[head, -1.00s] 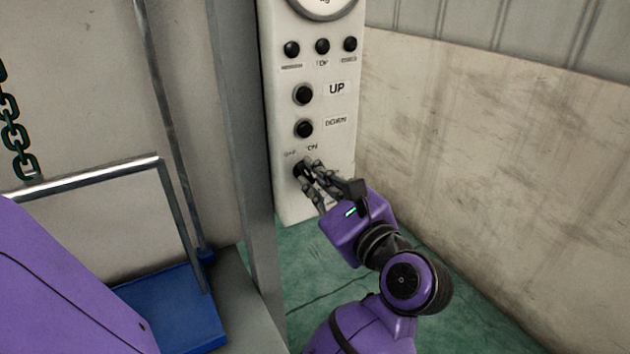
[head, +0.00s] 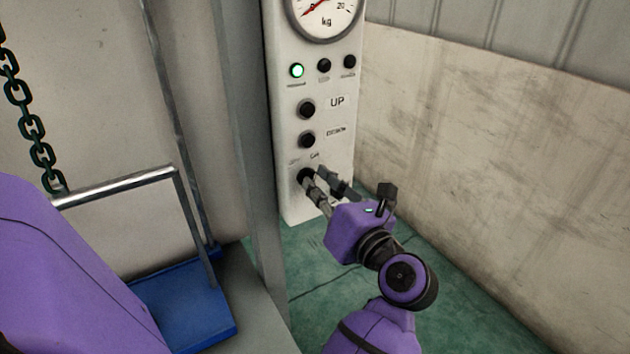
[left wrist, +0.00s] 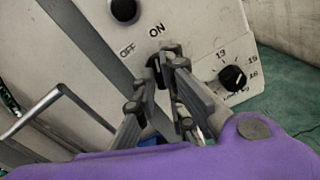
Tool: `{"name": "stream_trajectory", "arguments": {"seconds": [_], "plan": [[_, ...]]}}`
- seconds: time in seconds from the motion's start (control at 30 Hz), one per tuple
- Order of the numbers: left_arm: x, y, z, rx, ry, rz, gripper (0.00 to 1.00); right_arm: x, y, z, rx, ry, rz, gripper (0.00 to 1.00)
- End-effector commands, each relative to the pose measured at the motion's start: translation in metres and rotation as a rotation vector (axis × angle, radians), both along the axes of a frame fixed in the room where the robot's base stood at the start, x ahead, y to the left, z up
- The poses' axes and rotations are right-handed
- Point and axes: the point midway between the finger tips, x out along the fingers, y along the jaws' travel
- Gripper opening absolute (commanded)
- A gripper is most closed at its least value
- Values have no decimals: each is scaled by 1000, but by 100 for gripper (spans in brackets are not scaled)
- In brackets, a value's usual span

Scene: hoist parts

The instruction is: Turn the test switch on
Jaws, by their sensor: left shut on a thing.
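The test switch is a black rotary knob (head: 305,176) low on the white control panel (head: 342,160), under small OFF and ON labels. In the left wrist view the knob (left wrist: 154,66) sits between my fingertips, below the OFF and ON marks. My left gripper (head: 314,180) is shut on the knob, reaching up from the lower right. It also shows in the left wrist view (left wrist: 163,68). The fingers partly cover the knob, so its exact pointing is hard to tell. A green lamp (head: 297,71) on the panel is lit. My right gripper is not in view.
Black UP (head: 307,109) and DOWN (head: 307,140) buttons sit above the switch, with a kg dial (head: 323,12) on top. A numbered knob (left wrist: 233,78) is near the switch. A grey post (head: 250,150) stands left, beside a blue cart (head: 185,310) and a chain (head: 38,150).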

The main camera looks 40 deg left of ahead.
Motion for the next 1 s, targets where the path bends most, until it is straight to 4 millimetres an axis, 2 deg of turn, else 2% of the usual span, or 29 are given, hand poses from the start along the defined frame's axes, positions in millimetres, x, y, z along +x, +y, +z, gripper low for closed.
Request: {"name": "stream_trajectory", "arguments": {"seconds": [0.1,0.3,0.9,0.93,1.0], "plan": [[0,0,3,24,60,1,0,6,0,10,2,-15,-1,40],[0,0,1,53,132,0,0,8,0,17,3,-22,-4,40],[0,0,0,71,170,1,0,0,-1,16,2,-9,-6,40],[0,0,0,71,170,1,13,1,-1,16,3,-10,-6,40],[0,0,0,70,169,1,22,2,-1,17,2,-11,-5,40]]}}
